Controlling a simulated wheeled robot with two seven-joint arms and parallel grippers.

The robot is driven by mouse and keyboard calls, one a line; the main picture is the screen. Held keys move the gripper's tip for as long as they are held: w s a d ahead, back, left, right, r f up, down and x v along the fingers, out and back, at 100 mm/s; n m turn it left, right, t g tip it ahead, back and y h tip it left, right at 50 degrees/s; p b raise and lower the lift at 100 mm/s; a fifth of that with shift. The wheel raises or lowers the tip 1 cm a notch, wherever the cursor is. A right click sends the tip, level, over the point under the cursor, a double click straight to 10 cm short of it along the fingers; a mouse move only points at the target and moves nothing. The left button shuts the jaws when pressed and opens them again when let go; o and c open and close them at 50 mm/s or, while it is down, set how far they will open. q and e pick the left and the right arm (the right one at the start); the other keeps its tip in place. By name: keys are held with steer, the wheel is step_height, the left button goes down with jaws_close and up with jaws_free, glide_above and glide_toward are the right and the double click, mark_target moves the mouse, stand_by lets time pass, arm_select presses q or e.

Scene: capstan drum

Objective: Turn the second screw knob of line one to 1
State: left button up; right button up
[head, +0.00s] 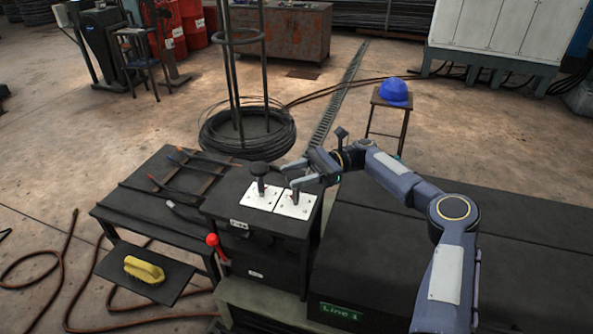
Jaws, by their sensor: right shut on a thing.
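Two white plates sit side by side on top of a black control box (258,228). The left plate (256,200) carries an upright black screw knob (260,178). The right plate (293,206) carries a second screw knob (295,197), mostly hidden by my right gripper (289,180). My right gripper reaches in from the right and is shut on this right-hand knob. The knob's pointer and the plate markings are too small to read. A green "Line 1" sign (340,311) shows on the front of the dark machine. My left gripper is not in view.
A red-knobbed lever (212,240) stands at the box's left front. A dark table (140,207) with tools is to the left, and yellow gloves (144,269) lie on a low shelf. A wire coil (246,137) stands behind. A blue helmet (395,91) rests on a stool.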

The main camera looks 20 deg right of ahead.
steer(key=shift+a+f+n+g+h, duration=0.15)
steer(key=shift+n+g+h, duration=0.15)
steer(key=shift+n+g, duration=0.65)
steer(key=shift+s+f+g, duration=0.1)
steer(key=shift+f+g, duration=0.05)
steer(key=shift+g, duration=0.4)
steer(key=o, duration=1)
steer(key=shift+c, duration=0.2)
steer(key=shift+r, duration=0.25)
